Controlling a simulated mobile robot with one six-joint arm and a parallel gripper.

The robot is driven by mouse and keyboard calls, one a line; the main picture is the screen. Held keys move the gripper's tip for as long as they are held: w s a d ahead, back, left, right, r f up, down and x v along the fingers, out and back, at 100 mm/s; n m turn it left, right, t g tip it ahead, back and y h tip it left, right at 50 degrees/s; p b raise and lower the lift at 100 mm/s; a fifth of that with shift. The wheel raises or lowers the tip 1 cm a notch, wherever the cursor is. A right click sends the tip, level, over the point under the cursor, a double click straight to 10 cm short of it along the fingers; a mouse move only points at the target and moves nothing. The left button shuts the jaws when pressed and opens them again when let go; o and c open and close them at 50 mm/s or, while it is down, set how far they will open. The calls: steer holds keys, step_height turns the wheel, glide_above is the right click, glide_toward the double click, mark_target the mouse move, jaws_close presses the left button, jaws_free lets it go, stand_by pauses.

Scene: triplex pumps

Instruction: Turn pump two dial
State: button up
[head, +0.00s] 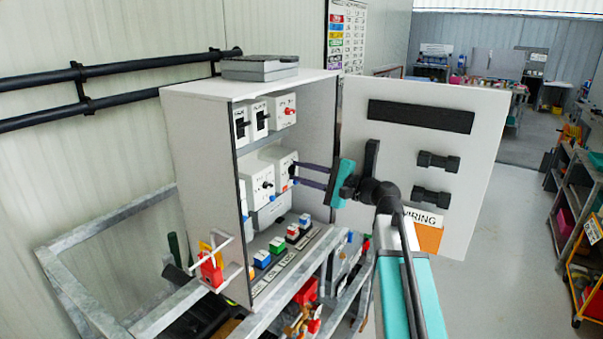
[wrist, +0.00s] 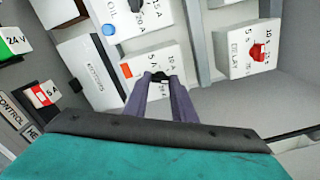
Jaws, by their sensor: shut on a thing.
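My gripper (head: 297,172) reaches into the open cabinet from the right. Its two dark purple fingers are shut on a small black dial (wrist: 160,75). The dial is on the front of a white box (wrist: 142,58) marked 5 A, 10 A and 15 A, which has a small orange-red patch. In the head view this white box (head: 280,158) is the right one in the lower row, and the fingers partly cover its front. In the wrist view my gripper (wrist: 160,84) hides the dial's lower part. I cannot read a pump number on the box.
A white box with a red knob (wrist: 256,51) sits beyond a grey shelf. A similar white box with a black knob (head: 258,182) stands left of the gripped one. The open cabinet door (head: 460,125) is close behind my arm. Small coloured blocks (head: 277,246) line the cabinet floor.

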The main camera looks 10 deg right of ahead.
steer(key=o, duration=1.1)
steer(key=shift+c, duration=0.2)
steer(key=shift+d, duration=0.1)
steer(key=b+v, duration=0.4)
steer(key=v, duration=0.9)
steer(key=shift+s+d, duration=0.2)
steer(key=shift+s, duration=0.1)
